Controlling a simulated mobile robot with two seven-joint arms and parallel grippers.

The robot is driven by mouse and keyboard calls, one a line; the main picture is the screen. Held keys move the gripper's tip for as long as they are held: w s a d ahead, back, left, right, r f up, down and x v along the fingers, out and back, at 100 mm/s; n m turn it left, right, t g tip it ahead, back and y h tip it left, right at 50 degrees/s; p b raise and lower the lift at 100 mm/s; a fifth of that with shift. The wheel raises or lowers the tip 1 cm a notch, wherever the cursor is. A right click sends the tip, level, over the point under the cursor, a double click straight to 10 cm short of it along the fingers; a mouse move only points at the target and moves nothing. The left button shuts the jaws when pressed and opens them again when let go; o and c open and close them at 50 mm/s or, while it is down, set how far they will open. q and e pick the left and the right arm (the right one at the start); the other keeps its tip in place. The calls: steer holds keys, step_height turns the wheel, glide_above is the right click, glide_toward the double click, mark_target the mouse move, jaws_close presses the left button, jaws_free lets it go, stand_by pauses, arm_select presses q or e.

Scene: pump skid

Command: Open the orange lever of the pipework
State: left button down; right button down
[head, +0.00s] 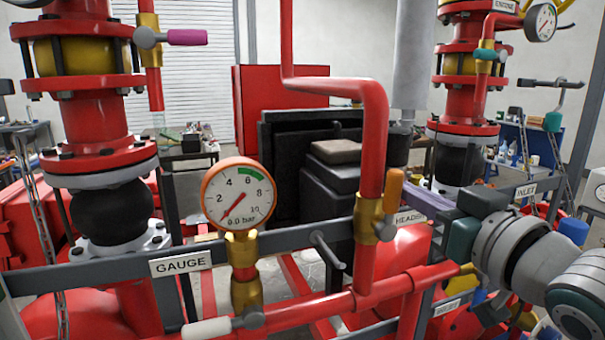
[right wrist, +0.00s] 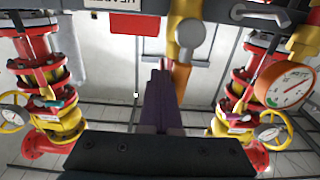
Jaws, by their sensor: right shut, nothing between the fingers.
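The orange lever (head: 393,190) stands upright beside the brass valve body (head: 367,219) on the red pipe, right of the gauge. It also shows in the right wrist view (right wrist: 181,76), pointing down the picture from the brass valve (right wrist: 187,28). My right gripper (head: 412,195) comes in from the right with its purple fingers just right of the lever. In the right wrist view the fingers (right wrist: 161,90) are together and empty, close beside the lever. Whether they touch it is not clear. My left gripper does not show.
The pressure gauge (head: 238,197) reads near zero. A GAUGE label (head: 181,263) sits on the dark rail. Other levers show: white (head: 207,328), magenta (head: 187,37) and teal (head: 486,54). Red pipes run below and behind the lever; a HEADER-like label is partly hidden by my gripper.

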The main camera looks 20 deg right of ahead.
steer(key=s+p, duration=0.3)
steer(key=s, duration=0.6)
steer(key=shift+d+p, duration=0.4)
stand_by(0.6)
